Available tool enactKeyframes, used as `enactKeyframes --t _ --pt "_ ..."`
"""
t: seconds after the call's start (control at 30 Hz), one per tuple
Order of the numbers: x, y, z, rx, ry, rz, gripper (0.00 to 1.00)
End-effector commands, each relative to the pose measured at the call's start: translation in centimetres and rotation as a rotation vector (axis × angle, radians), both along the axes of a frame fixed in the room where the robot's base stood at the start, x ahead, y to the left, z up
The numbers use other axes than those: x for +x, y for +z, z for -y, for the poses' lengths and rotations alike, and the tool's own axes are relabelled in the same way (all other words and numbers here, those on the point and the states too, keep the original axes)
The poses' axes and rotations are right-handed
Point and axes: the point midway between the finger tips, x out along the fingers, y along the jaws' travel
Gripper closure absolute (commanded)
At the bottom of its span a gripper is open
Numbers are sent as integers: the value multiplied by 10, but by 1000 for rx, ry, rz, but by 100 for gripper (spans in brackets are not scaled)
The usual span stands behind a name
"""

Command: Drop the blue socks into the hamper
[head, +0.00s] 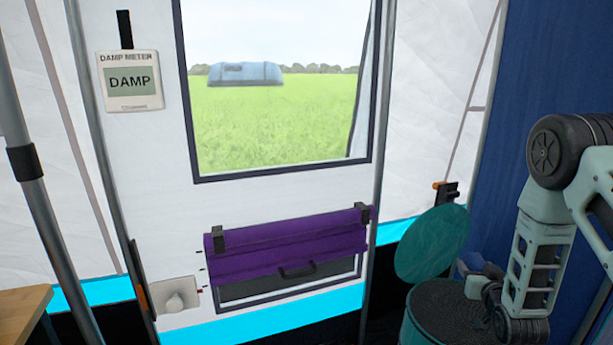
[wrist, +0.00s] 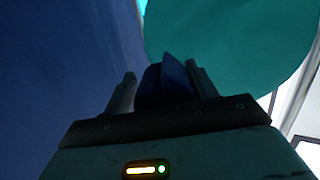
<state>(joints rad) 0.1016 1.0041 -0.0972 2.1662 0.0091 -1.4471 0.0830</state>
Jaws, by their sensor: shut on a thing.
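The hamper (head: 408,330) stands at the lower right of the head view, a teal round container with a dark mouth. Its round teal lid (head: 432,243) is raised and tilted; the lid (wrist: 235,45) also fills the upper right of the wrist view. My gripper (wrist: 162,85) is shut on the blue socks (wrist: 173,78), a dark blue bundle between the two fingers. In the head view my gripper hangs at the right side of the hamper's mouth, close to the lid, partly hidden by my arm. The exact height above the rim is hard to tell.
A blue fabric wall (head: 470,120) hangs close behind my arm. A purple roll-up flap (head: 290,245) lies under the window, left of the hamper. A pole (head: 25,160) and a wooden table corner (head: 22,310) are at the far left.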

Motion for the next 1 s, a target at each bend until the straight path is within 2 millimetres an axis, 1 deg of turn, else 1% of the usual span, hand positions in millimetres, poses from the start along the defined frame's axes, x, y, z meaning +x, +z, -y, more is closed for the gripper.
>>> enactKeyframes --t 0.17,0.5,0.63,0.9,0.93,1.0 --pt "0 -14 0 0 0 -1 64" --pt "0 -52 0 1 0 -1 64" --pt "0 -58 0 1 0 0 64" --pt "0 -58 0 1 0 0 64" --pt "0 -58 0 1 0 0 34" --pt "0 -58 0 1 0 0 17"
